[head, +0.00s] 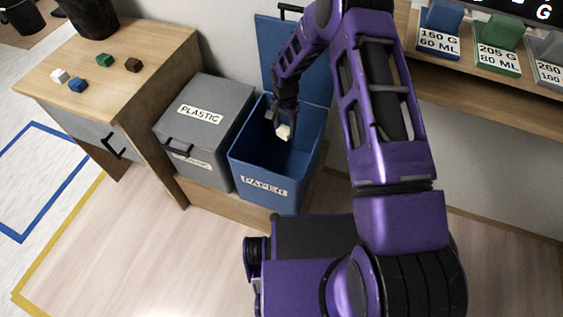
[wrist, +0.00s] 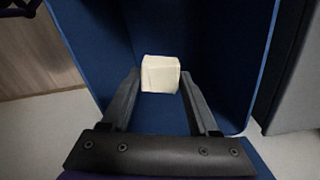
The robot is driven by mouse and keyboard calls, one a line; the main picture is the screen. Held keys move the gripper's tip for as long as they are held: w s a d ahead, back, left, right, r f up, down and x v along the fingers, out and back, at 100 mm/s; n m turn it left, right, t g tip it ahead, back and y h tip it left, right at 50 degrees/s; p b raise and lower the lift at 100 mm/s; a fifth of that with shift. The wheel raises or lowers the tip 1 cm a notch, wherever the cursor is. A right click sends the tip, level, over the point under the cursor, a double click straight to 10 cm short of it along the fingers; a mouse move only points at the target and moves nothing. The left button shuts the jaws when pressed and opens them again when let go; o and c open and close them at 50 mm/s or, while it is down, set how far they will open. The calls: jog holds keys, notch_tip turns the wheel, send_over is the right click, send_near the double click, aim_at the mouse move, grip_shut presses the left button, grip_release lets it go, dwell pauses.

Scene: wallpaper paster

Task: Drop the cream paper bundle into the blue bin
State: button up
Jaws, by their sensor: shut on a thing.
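The cream paper bundle (head: 283,131) is a small pale block held at the tips of my gripper (head: 282,122). The blue bin (head: 266,184) is labelled PAPER and its lid (head: 292,62) stands open at the back. My gripper is inside the bin's opening, pointing down. In the wrist view the bundle (wrist: 160,74) sits between my two fingertips (wrist: 160,80), with the blue bin wall (wrist: 215,30) around it. The bin floor below the bundle is dark and partly hidden.
A grey bin (head: 203,122) labelled PLASTIC, lid closed, stands left of the blue bin. A wooden cabinet (head: 150,65) further left carries several small blocks. A shelf (head: 480,70) with labelled coloured containers is at the upper right. The floor in front is clear.

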jog(key=o, duration=1.4)
jog(key=shift+r, duration=0.15)
notch_tip(320, 180, up, 17)
jog(key=p, duration=0.1)
jog(key=shift+r, duration=0.1)
